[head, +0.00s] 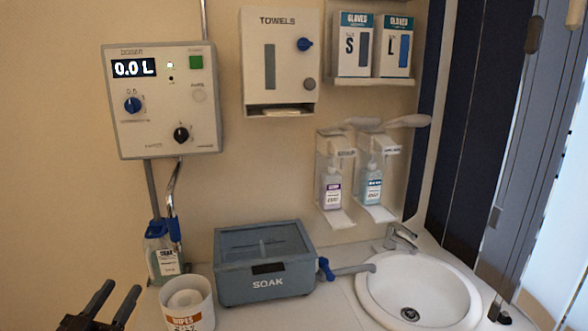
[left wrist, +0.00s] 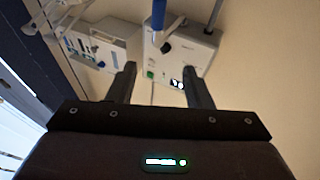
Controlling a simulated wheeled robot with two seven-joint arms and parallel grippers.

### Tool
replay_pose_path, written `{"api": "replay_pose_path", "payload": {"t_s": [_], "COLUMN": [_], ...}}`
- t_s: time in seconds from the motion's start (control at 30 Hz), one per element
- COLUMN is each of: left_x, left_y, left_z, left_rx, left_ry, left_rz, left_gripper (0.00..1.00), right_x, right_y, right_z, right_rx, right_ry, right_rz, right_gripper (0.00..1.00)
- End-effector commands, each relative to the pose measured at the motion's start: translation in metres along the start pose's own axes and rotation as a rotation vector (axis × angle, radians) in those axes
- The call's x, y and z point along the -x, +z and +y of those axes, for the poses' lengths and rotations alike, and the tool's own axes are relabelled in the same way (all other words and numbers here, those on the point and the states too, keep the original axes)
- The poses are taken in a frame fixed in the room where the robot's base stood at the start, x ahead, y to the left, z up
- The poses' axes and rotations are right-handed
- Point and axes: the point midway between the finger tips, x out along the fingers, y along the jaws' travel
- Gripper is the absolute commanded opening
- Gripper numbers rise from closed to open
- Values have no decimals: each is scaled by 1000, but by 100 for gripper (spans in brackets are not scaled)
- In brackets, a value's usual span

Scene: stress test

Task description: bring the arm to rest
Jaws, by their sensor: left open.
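My left gripper (head: 120,289) shows at the lower left edge of the head view, its two dark fingers apart with nothing between them. It is in front of and to the left of the white wipes tub (head: 187,304), apart from it. In the left wrist view the two fingers of the left gripper (left wrist: 159,67) are spread and empty. Beyond them, the wall dosing unit (left wrist: 184,50) appears upside down. My right gripper is in neither view.
The grey SOAK box (head: 265,283), a blue-capped bottle (head: 164,255) and a round sink (head: 375,290) are on the counter. On the wall are the dosing unit (head: 150,110), towel dispenser (head: 280,40), glove boxes (head: 372,45) and two pump dispensers (head: 355,180).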

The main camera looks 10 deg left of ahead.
Motion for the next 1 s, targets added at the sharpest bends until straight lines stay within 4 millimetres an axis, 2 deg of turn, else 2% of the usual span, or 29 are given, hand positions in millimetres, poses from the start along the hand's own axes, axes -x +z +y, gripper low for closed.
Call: {"api": "replay_pose_path", "payload": {"t_s": [0.27, 0.47, 0.57, 0.7, 0.8, 1.0], "left_x": [0, 12, 27, 65, 92, 135], "left_y": [42, 87, 116, 151, 164, 170], "left_z": [17, 44, 69, 115, 142, 182], "left_rx": [-2, -12, -25, -53, -76, -114], "left_ry": [-76, -126, -135, -102, -57, 45], "left_rz": [-186, -421, -602, -902, -1074, -1316], "left_gripper": [46, 46, 46, 46, 46, 46], "right_x": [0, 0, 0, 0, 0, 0], "right_y": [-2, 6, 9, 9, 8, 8], "right_z": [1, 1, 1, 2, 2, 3], "right_rx": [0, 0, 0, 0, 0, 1], "right_ry": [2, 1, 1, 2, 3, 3], "right_rz": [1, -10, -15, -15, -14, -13], "right_gripper": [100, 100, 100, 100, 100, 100]}}
